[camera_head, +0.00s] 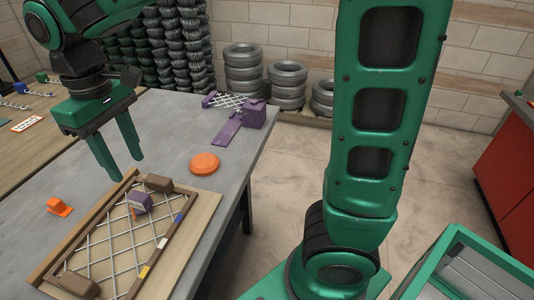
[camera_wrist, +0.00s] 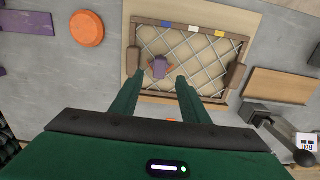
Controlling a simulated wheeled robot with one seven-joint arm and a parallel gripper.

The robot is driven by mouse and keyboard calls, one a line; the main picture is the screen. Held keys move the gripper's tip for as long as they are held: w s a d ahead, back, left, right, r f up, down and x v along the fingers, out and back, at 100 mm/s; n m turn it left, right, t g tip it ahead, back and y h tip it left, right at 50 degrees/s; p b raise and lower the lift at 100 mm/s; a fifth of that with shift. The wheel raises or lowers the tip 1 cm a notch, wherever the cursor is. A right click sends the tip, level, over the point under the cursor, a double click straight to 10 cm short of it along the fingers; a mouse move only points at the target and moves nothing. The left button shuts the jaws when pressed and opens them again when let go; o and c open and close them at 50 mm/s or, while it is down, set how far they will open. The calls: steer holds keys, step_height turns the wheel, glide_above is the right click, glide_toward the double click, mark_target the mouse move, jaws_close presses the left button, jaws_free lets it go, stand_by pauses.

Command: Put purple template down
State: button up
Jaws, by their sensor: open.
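The small purple template (camera_head: 140,201) sits on the wire mesh of the wooden frame (camera_head: 107,208), near its far left part. In the wrist view the purple template (camera_wrist: 159,68) shows between and just beyond my fingertips, with a brown-orange part beside it. My gripper (camera_head: 125,168) is open and empty, fingers pointing down, above the far left side of the frame. In the wrist view my gripper (camera_wrist: 160,79) has its fingers spread apart. The template appears apart from the fingers.
An orange disc (camera_head: 205,163) and an orange clip (camera_head: 60,207) lie on the grey table (camera_head: 175,122). Brown blocks (camera_head: 158,183) lie at the frame's ends.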

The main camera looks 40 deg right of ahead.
steer(key=s+d+m, duration=0.1)
steer(key=d+m, duration=0.3)
steer(key=d, duration=1.1)
steer(key=s+d+f+m, duration=0.3)
steer(key=s+d+m, duration=0.1)
steer(key=s+d, duration=0.5)
steer(key=s+d+f+m, duration=0.4)
steer(key=s+d+m, duration=0.1)
steer(key=s+d, duration=0.5)
steer(key=shift+d, duration=0.4)
steer(key=shift+f, duration=0.1)
steer(key=shift+w+f, duration=0.25)
steer(key=shift+w, duration=0.3)
